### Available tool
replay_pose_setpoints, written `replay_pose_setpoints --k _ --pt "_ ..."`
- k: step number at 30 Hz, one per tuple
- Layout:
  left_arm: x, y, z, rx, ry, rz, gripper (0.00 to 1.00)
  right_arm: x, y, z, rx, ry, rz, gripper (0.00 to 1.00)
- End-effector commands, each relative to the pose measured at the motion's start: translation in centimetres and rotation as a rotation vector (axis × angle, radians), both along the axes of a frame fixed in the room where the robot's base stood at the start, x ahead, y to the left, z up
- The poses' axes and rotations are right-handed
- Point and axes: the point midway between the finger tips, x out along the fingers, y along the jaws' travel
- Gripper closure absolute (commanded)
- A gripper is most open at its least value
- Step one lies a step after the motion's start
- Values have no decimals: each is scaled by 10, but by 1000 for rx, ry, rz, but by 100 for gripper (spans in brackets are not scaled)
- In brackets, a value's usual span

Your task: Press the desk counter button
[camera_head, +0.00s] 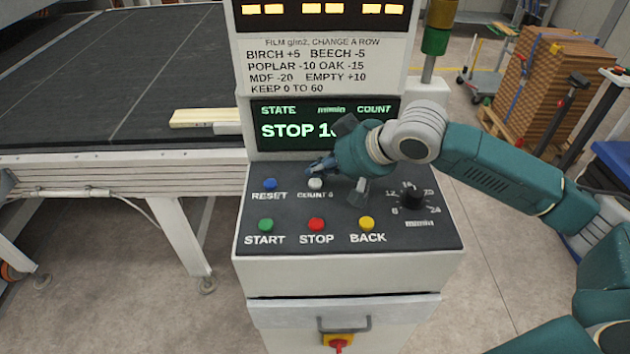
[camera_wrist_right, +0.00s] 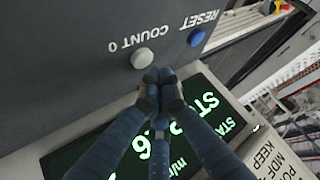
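The white COUNT 0 button (camera_head: 315,184) is on the dark sloping panel of the control desk (camera_head: 270,208), right of the blue RESET button (camera_head: 270,184). My right gripper (camera_head: 322,168) is just behind the white button, on the display side. In the wrist view the white button (camera_wrist_right: 142,58) is fully clear and the closed blue fingertips (camera_wrist_right: 158,78) are beside it, with nothing between them. I cannot tell the height of the fingertips above the panel. My left gripper is not in view.
The green START (camera_head: 265,225), red STOP (camera_head: 316,225) and yellow BACK (camera_head: 366,223) buttons are in the front row. A dial (camera_head: 411,200) is at right. The display (camera_head: 290,130) reads STOP, its count partly hidden by my gripper. A conveyor (camera_head: 110,75) is at left.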

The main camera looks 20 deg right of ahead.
Motion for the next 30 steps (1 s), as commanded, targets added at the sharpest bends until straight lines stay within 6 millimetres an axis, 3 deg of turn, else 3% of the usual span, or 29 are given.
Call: replay_pose_setpoints --k 30 --pt "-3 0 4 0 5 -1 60 0 0 -8 0 0 0 100"
